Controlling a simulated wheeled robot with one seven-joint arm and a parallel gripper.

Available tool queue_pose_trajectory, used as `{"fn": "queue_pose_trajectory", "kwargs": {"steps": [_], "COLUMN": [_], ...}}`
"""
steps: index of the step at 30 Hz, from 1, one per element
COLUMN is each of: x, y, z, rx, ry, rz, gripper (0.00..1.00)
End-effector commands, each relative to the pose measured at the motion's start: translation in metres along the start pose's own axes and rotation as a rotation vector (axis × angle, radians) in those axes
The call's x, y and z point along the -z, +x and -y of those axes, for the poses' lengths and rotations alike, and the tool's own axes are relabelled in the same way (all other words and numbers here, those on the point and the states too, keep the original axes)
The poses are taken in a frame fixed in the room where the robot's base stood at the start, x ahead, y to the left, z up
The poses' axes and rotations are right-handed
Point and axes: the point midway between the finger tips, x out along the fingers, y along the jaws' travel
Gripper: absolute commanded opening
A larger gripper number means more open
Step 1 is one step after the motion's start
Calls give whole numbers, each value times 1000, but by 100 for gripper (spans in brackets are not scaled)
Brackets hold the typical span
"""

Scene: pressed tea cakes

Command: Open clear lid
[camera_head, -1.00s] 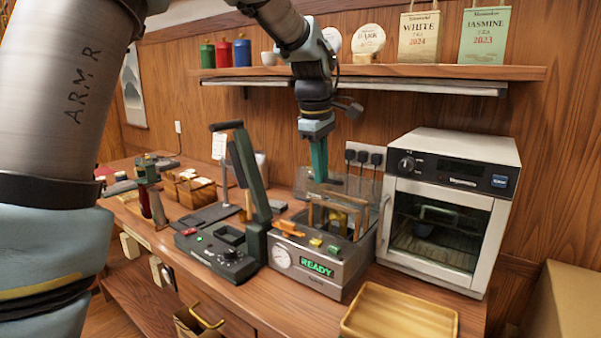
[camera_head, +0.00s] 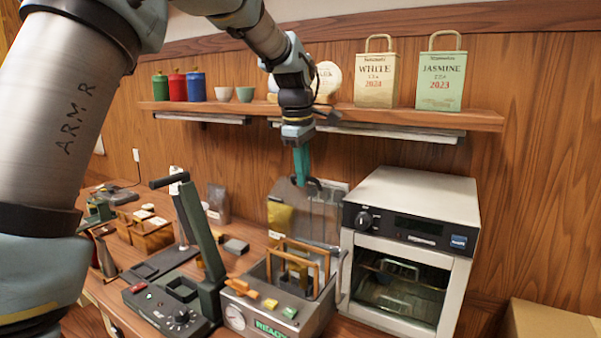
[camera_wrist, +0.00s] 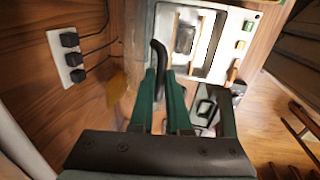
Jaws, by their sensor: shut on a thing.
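The clear lid (camera_head: 318,222) stands raised, close to upright, at the back of the steel steamer (camera_head: 262,305) with the green READY display. Its dark curved handle (camera_head: 315,183) is at the lid's top edge. My gripper (camera_head: 301,181) has teal fingers and is shut on this handle from above. In the wrist view the black handle (camera_wrist: 158,58) sits between my fingers (camera_wrist: 160,85). The lid's clear sheet is hard to make out there. The steamer's top opening shows, with wooden-handled baskets (camera_head: 303,250) inside.
A white oven (camera_head: 410,235) stands close right of the steamer. A black press with a raised lever (camera_head: 200,230) stands to the left. A shelf (camera_head: 480,118) with tea bags and cups runs above, behind my arm. Wall plugs (camera_wrist: 70,57) are near the lid.

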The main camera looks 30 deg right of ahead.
Motion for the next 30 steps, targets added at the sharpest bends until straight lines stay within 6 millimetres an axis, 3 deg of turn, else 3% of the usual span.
{"fn": "queue_pose_trajectory", "kwargs": {"steps": [13, 14, 17, 26, 30], "x": [-1, -1, -1, 0, 0], "y": [5, 5, 4, -1, -17], "z": [1, 1, 0, -1, -1], "rx": [9, 10, 8, 3, 0], "ry": [-1, -1, -1, 0, 0], "rz": [3, 3, 2, 1, 0], "gripper": [0, 18, 27, 27, 27]}}
